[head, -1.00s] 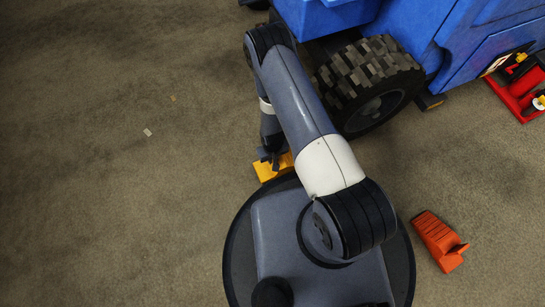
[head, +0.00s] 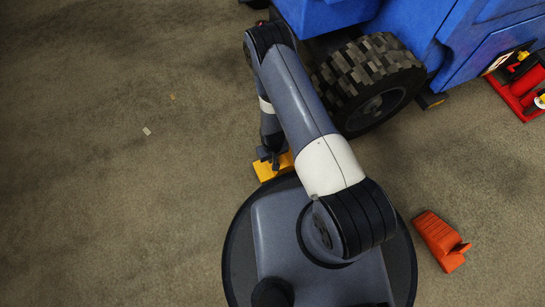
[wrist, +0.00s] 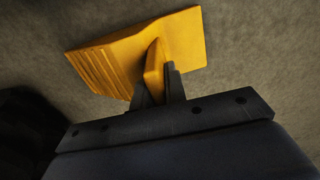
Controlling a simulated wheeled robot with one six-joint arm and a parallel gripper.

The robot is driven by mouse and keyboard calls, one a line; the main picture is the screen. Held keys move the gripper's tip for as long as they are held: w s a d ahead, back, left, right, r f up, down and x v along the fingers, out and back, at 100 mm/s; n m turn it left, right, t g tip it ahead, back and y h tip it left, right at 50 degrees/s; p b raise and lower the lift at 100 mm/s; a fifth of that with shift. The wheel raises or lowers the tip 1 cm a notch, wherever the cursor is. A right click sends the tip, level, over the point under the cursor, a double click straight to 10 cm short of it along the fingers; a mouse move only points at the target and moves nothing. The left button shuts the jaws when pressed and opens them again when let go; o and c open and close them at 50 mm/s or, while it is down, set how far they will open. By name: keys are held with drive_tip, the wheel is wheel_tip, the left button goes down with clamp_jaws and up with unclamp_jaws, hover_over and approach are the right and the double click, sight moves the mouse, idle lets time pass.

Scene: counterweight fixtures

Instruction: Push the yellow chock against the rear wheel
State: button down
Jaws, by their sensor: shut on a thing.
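The yellow chock (head: 266,171) lies on the floor beside my round base in the head view, partly hidden by my gripper. In the wrist view the chock (wrist: 186,38) shows a ribbed face at the left and an upright tab. My gripper (wrist: 158,80) is shut on that tab. It also shows in the head view (head: 268,157). The large black treaded wheel (head: 368,82) is under the blue vehicle (head: 405,40), up and right of the chock. Open floor lies between chock and wheel, partly covered by my arm.
An orange chock (head: 440,241) lies on the carpet to the right of my base. A red tray (head: 522,92) with small items sits at the far right beside the vehicle. The carpet (head: 110,200) at the left is clear, except for small scraps.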

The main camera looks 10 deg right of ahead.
drive_tip(key=c, duration=1.4)
unclamp_jaws()
